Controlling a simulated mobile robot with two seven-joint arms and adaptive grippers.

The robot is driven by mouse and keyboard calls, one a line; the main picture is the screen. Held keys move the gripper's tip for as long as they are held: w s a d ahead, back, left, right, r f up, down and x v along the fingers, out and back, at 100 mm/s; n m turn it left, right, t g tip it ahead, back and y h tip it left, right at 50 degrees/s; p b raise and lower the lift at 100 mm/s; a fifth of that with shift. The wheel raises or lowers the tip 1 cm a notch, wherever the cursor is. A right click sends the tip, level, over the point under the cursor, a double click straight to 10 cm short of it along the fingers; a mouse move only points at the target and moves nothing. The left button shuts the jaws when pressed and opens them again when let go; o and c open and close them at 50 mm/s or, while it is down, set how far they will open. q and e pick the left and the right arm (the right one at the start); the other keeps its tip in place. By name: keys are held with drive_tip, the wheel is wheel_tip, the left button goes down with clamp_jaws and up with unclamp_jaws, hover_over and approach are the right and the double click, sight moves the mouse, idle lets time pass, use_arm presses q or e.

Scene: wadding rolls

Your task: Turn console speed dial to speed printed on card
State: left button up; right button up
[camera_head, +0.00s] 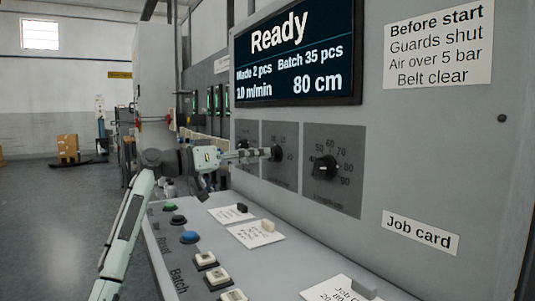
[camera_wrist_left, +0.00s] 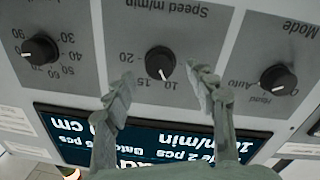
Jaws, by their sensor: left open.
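The wrist view is upside down; the dial's white line points toward the 10. In the head view this dial (camera_head: 278,153) is at the tip of my left gripper (camera_head: 262,154). In the wrist view the fingers of my left gripper (camera_wrist_left: 163,88) are apart, one to each side of the dial; contact cannot be told. The job card (camera_head: 342,291) lies on the desk, cut off by the picture's bottom edge; its speed is not readable. My right gripper is not in view.
The screen (camera_head: 297,60) reads Ready, 10 m/min and 80 cm. The length dial (camera_head: 325,167) and the mode dial (camera_wrist_left: 278,79) flank the speed dial. Buttons (camera_head: 190,237) and cards (camera_head: 256,234) with small blocks lie on the sloping desk below my arm.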

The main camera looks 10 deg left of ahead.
sight(274, 154)
use_arm(q)
drive_tip(key=x, duration=0.3)
drive_tip(key=shift+w+d, duration=0.15)
drive_tip(key=shift+d, duration=0.1)
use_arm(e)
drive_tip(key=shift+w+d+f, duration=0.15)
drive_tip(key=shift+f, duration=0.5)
use_arm(q)
drive_tip(key=shift+c, duration=0.2)
drive_tip(key=shift+f, duration=0.1)
drive_tip(key=c, duration=1.1)
